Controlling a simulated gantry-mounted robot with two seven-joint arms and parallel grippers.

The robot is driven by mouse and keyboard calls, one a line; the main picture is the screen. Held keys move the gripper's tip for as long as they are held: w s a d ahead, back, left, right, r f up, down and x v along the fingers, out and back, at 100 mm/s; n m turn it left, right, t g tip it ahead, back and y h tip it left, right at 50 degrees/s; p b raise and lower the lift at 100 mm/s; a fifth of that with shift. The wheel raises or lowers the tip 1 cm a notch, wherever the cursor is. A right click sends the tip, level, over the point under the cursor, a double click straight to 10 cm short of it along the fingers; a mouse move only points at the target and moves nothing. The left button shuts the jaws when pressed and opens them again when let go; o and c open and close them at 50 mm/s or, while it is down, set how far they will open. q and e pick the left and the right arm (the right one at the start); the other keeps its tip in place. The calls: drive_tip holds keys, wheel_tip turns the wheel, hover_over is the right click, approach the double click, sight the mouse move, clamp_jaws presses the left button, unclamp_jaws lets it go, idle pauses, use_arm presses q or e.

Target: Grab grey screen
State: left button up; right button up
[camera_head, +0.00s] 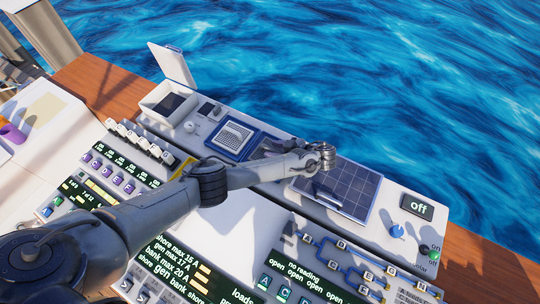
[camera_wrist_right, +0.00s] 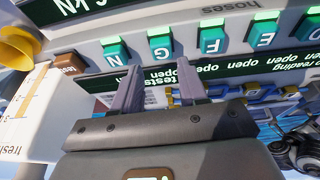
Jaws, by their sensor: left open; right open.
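A grey mesh screen (camera_head: 233,136) lies in a blue-framed tray on the white console in the head view. A second blue-framed recess beside it is partly hidden behind my left arm. My left gripper (camera_head: 326,158) is to the right of the grey screen, near the upper edge of the dark gridded panel, and apart from the screen. Its fingers are small and hard to make out. My right gripper (camera_wrist_right: 159,66) is open and empty in the right wrist view, in front of lettered teal switches; the grey screen does not show there.
An open-lidded white bin (camera_head: 168,104) stands left of the screen. A gridded dark panel (camera_head: 345,187), an "off" display (camera_head: 416,207) and a blue knob (camera_head: 396,231) are to the right. Switch panels fill the front; water lies beyond the console.

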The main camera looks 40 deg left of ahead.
use_arm(q)
drive_tip(key=shift+a, duration=0.1)
clamp_jaws()
drive_tip(key=shift+r, duration=0.1)
idle(0.6)
